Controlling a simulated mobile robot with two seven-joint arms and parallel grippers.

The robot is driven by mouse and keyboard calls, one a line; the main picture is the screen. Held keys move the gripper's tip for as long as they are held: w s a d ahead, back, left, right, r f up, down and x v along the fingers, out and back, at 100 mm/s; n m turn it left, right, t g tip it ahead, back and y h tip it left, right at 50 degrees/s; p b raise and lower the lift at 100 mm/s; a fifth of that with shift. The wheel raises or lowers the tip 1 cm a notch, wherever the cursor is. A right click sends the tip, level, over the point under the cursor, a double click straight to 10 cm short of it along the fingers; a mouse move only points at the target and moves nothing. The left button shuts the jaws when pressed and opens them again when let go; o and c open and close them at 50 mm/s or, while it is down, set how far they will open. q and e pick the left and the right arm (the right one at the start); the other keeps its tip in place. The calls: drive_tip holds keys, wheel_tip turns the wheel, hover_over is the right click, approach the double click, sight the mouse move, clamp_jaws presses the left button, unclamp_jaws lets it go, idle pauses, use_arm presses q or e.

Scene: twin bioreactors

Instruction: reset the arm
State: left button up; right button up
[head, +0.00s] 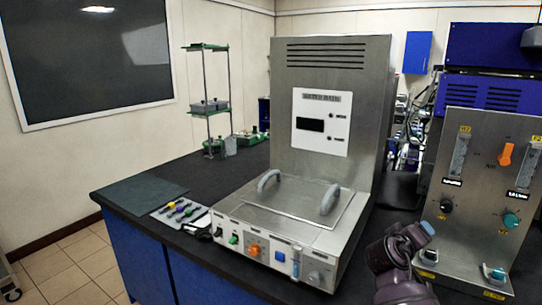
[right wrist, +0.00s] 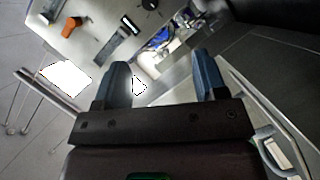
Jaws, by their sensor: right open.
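My right arm reaches up from the bottom of the head view, in front of the metal control unit on the right. The blue tip of my right gripper (head: 428,228) shows there, near the unit's lower left side. In the right wrist view the two blue fingers of the right gripper (right wrist: 162,78) are spread apart with nothing between them. Whether the gripper touches the unit cannot be told. My left gripper is in neither view.
A steel water bath (head: 330,60) with a two-handled lid stands on the black bench (head: 140,180). The metal control unit (head: 470,180) with knobs stands at right. Colored tools lie on a light tray (head: 165,217). A green-shelved rack (head: 230,80) stands behind.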

drive_tip(key=w+a+r+n+t+y, duration=0.1)
drive_tip(key=w+a+r+t+y, duration=0.15)
drive_tip(key=a+t+y, duration=0.3)
drive_tip(key=s+a+f+t+y, duration=0.1)
drive_tip(key=s+a+f+y, duration=0.4)
drive_tip(key=f, duration=0.4)
drive_tip(key=s+f+g, duration=0.1)
drive_tip(key=s+f, duration=0.6)
drive_tip(key=s, duration=0.3)
drive_tip(key=s+d+f+m+g+y, duration=0.1)
drive_tip(key=s+f+g, duration=0.1)
drive_tip(key=s+f, duration=0.5)
drive_tip(key=s+d+f+g, duration=0.1)
drive_tip(key=s+f, duration=0.6)
drive_tip(key=s, duration=0.6)
drive_tip(key=shift+s+m+g+b, duration=0.15)
drive_tip(key=shift+m+g+b, duration=0.2)
drive_tip(key=shift+m+b, duration=0.05)
drive_tip(key=shift+y, duration=0.25)
